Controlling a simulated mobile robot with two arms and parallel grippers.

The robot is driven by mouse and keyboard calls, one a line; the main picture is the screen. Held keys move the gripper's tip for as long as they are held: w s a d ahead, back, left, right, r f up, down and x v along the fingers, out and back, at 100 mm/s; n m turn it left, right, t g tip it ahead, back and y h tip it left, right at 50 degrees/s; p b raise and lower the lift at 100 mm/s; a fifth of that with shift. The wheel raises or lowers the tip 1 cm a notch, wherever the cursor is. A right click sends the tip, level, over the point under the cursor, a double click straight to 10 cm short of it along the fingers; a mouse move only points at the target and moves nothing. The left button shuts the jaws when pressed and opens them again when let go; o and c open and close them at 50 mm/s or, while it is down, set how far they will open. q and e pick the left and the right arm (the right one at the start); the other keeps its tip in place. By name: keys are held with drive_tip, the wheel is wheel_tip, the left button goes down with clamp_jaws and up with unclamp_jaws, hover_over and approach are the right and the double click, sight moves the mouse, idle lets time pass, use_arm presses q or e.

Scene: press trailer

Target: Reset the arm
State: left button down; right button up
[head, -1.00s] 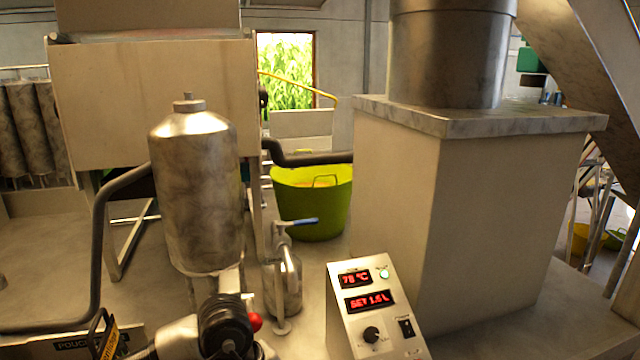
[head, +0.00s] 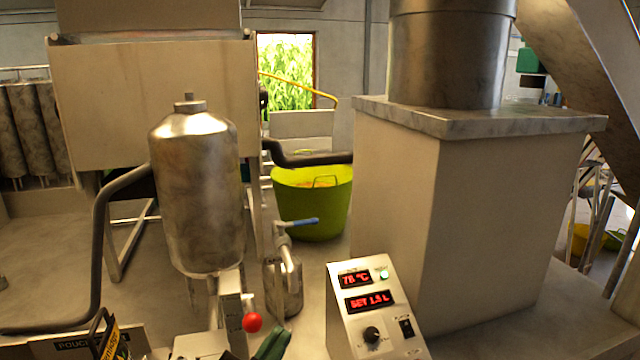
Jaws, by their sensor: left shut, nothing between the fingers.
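The knob belongs to a metal filling fixture (head: 230,308) under the steel tank (head: 197,195); I see no contact between gripper and knob. My right gripper is not in view.
A control box (head: 375,310) with red displays stands right of the gripper. A blue-handled tap (head: 297,223) rises behind. A pouch box (head: 75,345) with a black-and-yellow pouch (head: 108,338) is at lower left. A green tub (head: 320,210) stands farther back.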

use_arm(q)
drive_tip(key=s+a+f+n+g+y, duration=0.2)
drive_tip(key=a+f+n+g+y, duration=0.1)
drive_tip(key=a+f+n+y, duration=0.4)
drive_tip(key=s+a+f+n+g+y, duration=0.25)
drive_tip(key=a+f+y, duration=0.3)
drive_tip(key=f, duration=0.45)
drive_tip(key=s+a+f+m+g, duration=0.1)
drive_tip(key=s+f+g, duration=0.4)
drive_tip(key=s, duration=0.3)
drive_tip(key=s+a+f+g, duration=0.1)
drive_tip(key=s+f+g, duration=0.45)
drive_tip(key=s, duration=0.25)
wheel_tip(320, 180, down, 25)
drive_tip(key=g, duration=0.1)
drive_tip(key=s+a+f+g+b, duration=0.1)
drive_tip(key=s+a+f, duration=0.2)
drive_tip(key=s+f, duration=1.3)
drive_tip(key=shift+s+f+g, duration=0.2)
drive_tip(key=shift+f+g, duration=0.1)
drive_tip(key=shift+f, duration=0.5)
